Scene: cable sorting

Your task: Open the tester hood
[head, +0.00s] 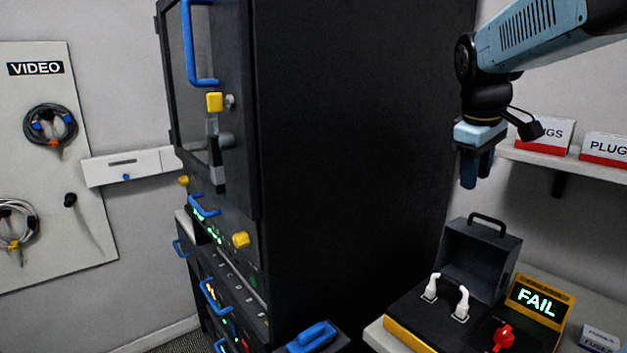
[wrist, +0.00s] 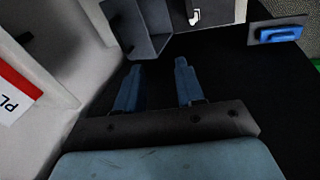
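The tester (head: 400,327) has a yellow-edged base with a lit FAIL display (head: 537,300), on the bench at lower right. Its dark grey hood (head: 478,262) stands raised at the back of the base, with a handle (head: 488,222) on top. Two white plugs (head: 461,305) and a red knob (head: 503,337) are uncovered in front of it. The hood also shows in the wrist view (wrist: 150,38), beyond the fingertips. My gripper (head: 477,180) hangs above the hood, apart from it. In the wrist view, its blue fingers (wrist: 159,66) are spread with nothing between them.
A tall dark rack (head: 350,130) with blue handles stands left of the tester. A wall shelf (head: 560,165) with labelled boxes (head: 604,148) is close on the right of my gripper. A blue handle (head: 312,337) is at the front. A cable board (head: 50,200) hangs far left.

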